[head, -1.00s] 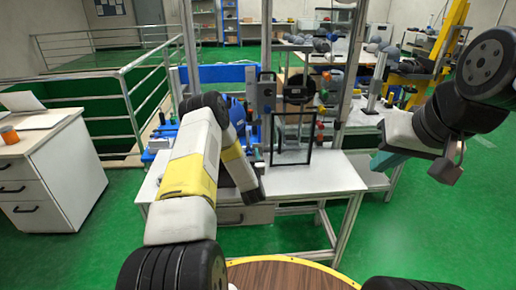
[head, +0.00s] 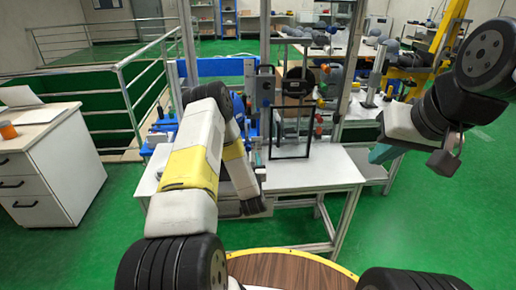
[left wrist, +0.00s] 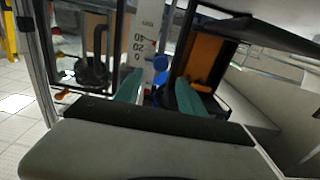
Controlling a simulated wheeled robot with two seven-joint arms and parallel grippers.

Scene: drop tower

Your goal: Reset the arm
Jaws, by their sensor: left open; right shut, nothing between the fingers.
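My left arm (head: 190,180) comes in from the lower left, bends at a black elbow and drops toward the front of the white workbench. Its gripper fingers are hidden in the head view. In the left wrist view my left gripper (left wrist: 158,94) is open, its two teal fingers apart with nothing held. A white scale with black numbers and a blue round part show beyond the fingers. My right gripper (head: 384,152) is at the right, teal, shut and empty, above the green floor and apart from the bench.
The white workbench (head: 310,170) carries the tower frame (head: 308,110) with metal posts and a blue part behind. A white drawer cabinet (head: 50,165) stands at the left by a metal railing (head: 125,90). Green floor is clear between cabinet and bench.

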